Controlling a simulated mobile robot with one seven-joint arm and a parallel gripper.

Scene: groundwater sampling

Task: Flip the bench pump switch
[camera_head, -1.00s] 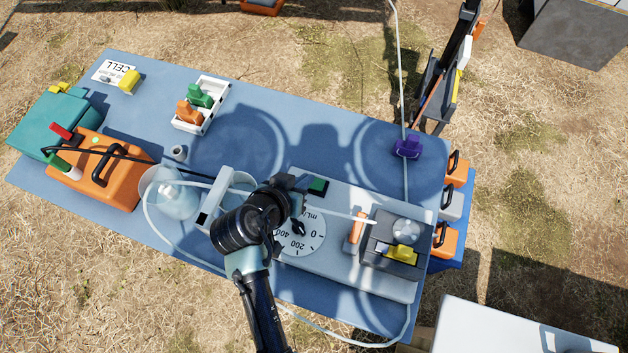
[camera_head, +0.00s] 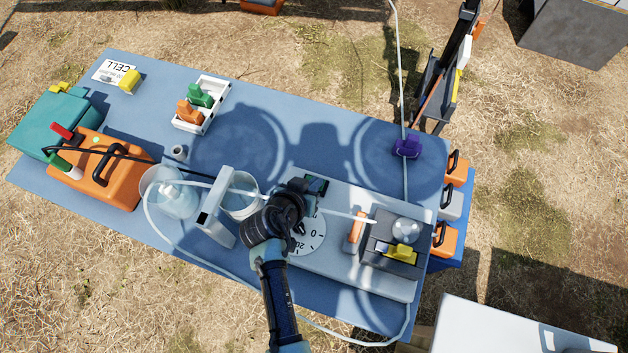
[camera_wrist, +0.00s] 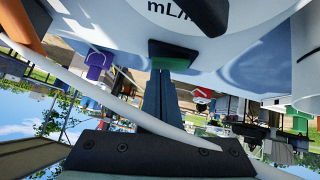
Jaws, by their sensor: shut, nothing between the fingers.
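The bench pump is a long pale housing (camera_head: 339,265) on the right part of the blue table, with a round mL dial (camera_head: 308,240) on top. Its switch, a dark block with a green face (camera_wrist: 172,56), sits at the pump's far left corner beside the dial. My gripper (camera_wrist: 160,82) is shut and empty, and its fingertips reach right up to the switch in the wrist view. I cannot tell whether they press on it. In the head view my gripper and wrist partly cover the switch and the dial.
A pale tube (camera_head: 345,215) crosses above the pump near my wrist. An orange handle (camera_head: 355,230) and a dark block with a yellow clip (camera_head: 400,252) stand to the right. A clear beaker (camera_head: 239,203) and an upright white block (camera_head: 215,200) stand left of the pump.

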